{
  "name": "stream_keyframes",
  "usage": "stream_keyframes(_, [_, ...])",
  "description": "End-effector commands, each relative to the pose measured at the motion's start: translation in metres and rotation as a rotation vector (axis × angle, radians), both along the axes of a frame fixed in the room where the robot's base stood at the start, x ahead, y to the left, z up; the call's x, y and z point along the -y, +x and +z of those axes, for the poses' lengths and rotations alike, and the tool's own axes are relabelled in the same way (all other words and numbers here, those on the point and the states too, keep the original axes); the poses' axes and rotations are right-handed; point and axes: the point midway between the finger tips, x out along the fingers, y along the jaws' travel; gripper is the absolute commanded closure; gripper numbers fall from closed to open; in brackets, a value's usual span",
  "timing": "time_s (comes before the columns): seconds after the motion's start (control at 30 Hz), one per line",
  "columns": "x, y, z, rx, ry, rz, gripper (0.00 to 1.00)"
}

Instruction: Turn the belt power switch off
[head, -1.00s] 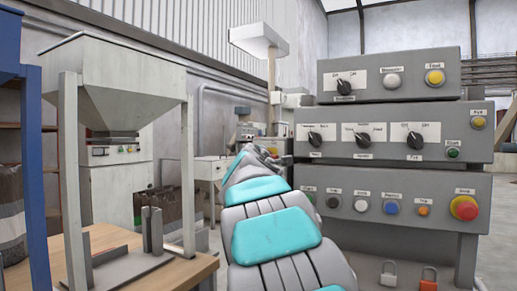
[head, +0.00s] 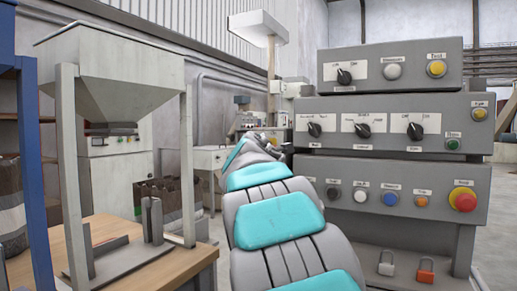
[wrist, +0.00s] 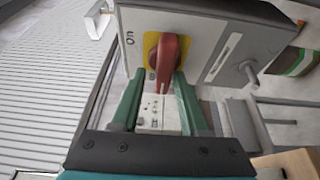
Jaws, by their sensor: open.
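In the wrist view, a red rotary handle (wrist: 167,60) sits on a yellow plate (wrist: 151,48) on the face of a light grey box (wrist: 204,38). The word "On" is printed left of the plate. I take this as the belt power switch. The handle runs roughly up and down in the picture. My gripper (wrist: 159,76) is open, with one green finger on each side of the handle's lower end. I cannot tell whether either finger touches it. In the head view my arm reaches to the back, and its far end is too small to make out.
A control panel (head: 392,168) with several knobs and buttons stands close right of my arm. A hopper on a frame (head: 118,60) stands on a wooden table (head: 185,270) at left. A grey rod (wrist: 248,72) sticks out beside the switch box in the wrist view.

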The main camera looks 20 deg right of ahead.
Motion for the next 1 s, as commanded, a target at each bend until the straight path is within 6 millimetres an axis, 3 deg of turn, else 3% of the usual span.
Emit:
stream_keyframes(0.17, [-0.003,-0.011,-0.007,-0.009,0.004,-0.006,0.45])
stream_keyframes(0.6, [-0.037,-0.06,-0.003,-0.004,-0.001,-0.001,0.45])
stream_keyframes(1.0, [-0.041,-0.066,-0.003,-0.005,-0.001,0.0,0.45])
